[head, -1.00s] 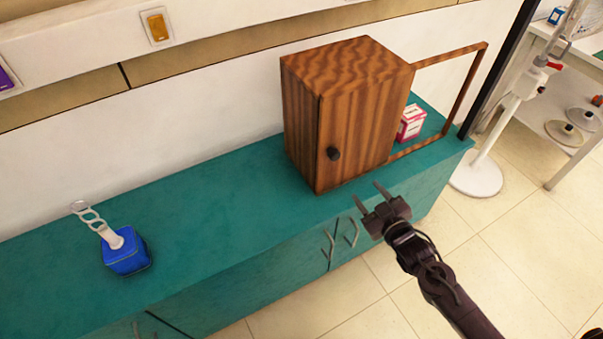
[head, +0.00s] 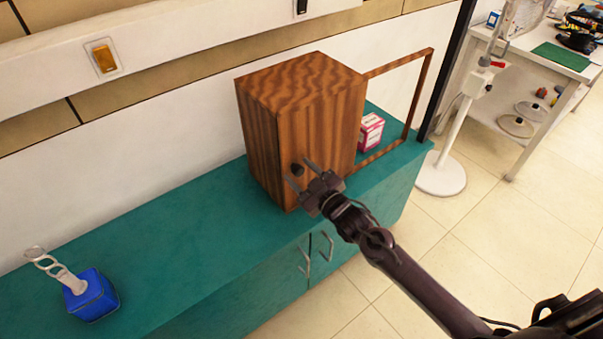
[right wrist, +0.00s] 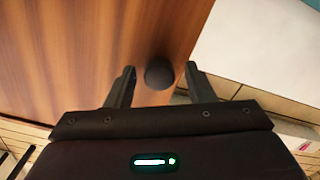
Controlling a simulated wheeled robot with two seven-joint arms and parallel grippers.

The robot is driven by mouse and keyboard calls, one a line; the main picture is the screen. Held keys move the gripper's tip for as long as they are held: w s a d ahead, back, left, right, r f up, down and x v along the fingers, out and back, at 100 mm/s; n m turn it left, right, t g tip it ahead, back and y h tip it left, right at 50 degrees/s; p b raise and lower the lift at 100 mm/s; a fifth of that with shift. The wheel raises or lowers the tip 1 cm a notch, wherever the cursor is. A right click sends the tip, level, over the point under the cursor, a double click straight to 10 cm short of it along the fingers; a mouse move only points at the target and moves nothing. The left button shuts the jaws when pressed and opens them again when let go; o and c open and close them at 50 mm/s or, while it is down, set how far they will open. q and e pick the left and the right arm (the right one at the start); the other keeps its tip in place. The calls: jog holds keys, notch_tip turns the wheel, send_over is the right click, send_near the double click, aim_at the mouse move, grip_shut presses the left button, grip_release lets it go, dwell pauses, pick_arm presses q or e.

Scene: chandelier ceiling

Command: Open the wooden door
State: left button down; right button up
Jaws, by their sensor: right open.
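The wooden cabinet (head: 262,85) stands on the teal counter, its striped wooden door (head: 325,130) shut on the front face. A dark round knob (head: 297,169) sits near the door's left edge. My right gripper (head: 301,172) is open in front of the door at the knob. My left gripper is not in view.
The teal counter (head: 190,235) is clear left of the cabinet up to a blue box-shaped object (head: 93,295). An open wooden frame (head: 420,90) and a pink-white box (head: 370,131) are to the cabinet's right. A white stand (head: 441,172) and white table (head: 545,65) are farther right.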

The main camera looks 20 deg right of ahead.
aim_at(355, 132)
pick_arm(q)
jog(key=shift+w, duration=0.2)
pick_arm(e)
grip_shut()
jog(key=shift+d, duration=0.15)
